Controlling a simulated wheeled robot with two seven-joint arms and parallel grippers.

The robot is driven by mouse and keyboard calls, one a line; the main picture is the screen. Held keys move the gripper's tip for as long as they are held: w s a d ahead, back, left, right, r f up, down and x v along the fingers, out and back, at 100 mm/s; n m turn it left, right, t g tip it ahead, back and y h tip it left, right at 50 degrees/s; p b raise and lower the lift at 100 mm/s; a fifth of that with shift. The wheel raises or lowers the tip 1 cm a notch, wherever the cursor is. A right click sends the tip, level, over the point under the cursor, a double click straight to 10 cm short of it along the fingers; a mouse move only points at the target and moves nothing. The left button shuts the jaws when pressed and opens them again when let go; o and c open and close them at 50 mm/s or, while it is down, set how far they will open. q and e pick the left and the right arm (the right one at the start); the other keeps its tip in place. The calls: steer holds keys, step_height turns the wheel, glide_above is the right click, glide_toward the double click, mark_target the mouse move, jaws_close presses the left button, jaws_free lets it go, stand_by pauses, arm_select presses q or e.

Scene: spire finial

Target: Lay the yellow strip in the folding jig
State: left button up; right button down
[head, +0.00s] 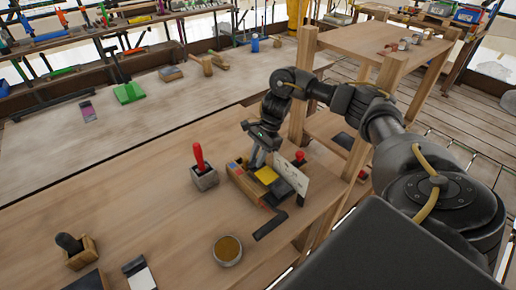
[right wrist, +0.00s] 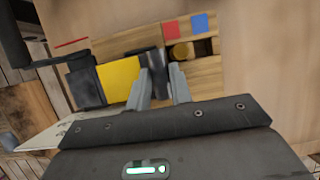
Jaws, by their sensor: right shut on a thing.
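The yellow strip (head: 266,175) shows as a flat yellow piece at the dark plates of the folding jig (head: 288,176) on the bench. In the right wrist view the yellow strip (right wrist: 118,80) lies beside a dark plate of the jig (right wrist: 86,86), and its right end is hidden by a finger. My right gripper (head: 257,160) points down at it from above. In the right wrist view my right gripper (right wrist: 163,88) has its fingers at the strip's right end, shut on it; the grip itself is partly hidden. Whether the strip rests fully on the jig cannot be told. My left gripper is out of view.
A wooden holder with red and blue squares (right wrist: 185,28) adjoins the jig. A white marked card (head: 296,181) stands at its right. A red-handled tool in a block (head: 203,174) and a round tin (head: 227,250) stand nearby.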

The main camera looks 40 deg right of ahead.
steer(key=shift+s+f, duration=0.3)
steer(key=shift+f, duration=0.45)
steer(key=shift+w+f, duration=0.25)
steer(key=shift+w, duration=0.05)
steer(key=shift+s+f, duration=0.1)
steer(key=c, duration=1.3)
jaws_free()
steer(key=shift+o, duration=0.2)
steer(key=shift+r, duration=0.45)
steer(key=v, duration=1.1)
steer(key=shift+d+r+p, duration=0.15)
steer(key=shift+r+p, duration=0.15)
